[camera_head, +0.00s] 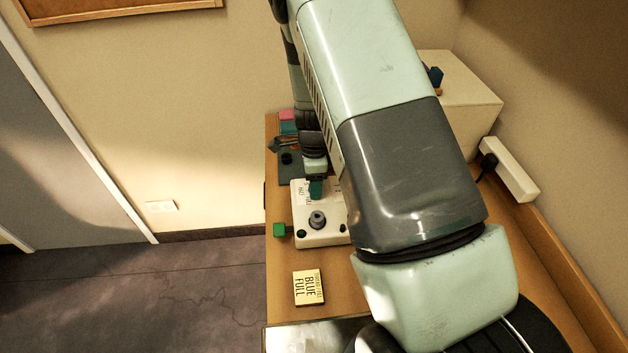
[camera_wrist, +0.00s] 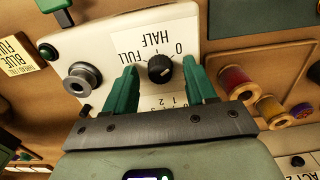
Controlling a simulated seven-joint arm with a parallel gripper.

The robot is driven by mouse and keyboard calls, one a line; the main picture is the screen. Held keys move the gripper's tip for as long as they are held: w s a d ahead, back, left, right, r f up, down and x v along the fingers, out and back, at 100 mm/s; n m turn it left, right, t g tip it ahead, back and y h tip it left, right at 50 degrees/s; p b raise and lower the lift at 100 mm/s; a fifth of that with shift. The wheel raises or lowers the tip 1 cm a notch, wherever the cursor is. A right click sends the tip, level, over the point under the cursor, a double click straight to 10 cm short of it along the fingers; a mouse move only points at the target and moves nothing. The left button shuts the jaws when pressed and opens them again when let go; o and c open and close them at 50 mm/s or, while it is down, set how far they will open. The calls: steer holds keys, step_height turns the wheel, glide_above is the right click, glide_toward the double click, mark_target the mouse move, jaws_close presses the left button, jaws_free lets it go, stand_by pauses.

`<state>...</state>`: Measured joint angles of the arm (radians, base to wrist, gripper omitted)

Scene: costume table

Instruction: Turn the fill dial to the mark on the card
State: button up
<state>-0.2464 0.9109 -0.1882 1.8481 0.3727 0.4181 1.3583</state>
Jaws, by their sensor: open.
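The black fill dial (camera_wrist: 160,68) sits on a white box (camera_wrist: 95,42), beside a label reading 0, HALF and FULL. A pale pointer line shows on its face, but I cannot tell exactly which mark it meets. My gripper (camera_wrist: 161,66) is open, with one green finger on each side of the dial; contact is not clear. The yellow card (camera_wrist: 12,52) reads BLUE and FULL. In the head view, the card (camera_head: 308,288) lies in front of the white box (camera_head: 322,238), and my gripper (camera_head: 316,189) is over the box; the dial is hidden there.
A silver post (camera_wrist: 83,78) stands on the box, and a green knob (camera_head: 279,230) sticks out at its left. Several thread spools, including a red one (camera_wrist: 235,82), stand beside it. Pink and teal blocks (camera_head: 287,120) lie behind. A power strip (camera_head: 510,168) runs along the right wall.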

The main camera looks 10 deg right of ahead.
steer(key=shift+c, duration=0.2)
jaws_close()
stand_by(0.3)
steer(key=n, duration=0.5)
steer(key=shift+n, duration=0.4)
steer(key=n, duration=1.2)
steer(key=shift+n, duration=0.3)
steer(key=n, duration=0.5)
steer(key=shift+n, duration=0.4)
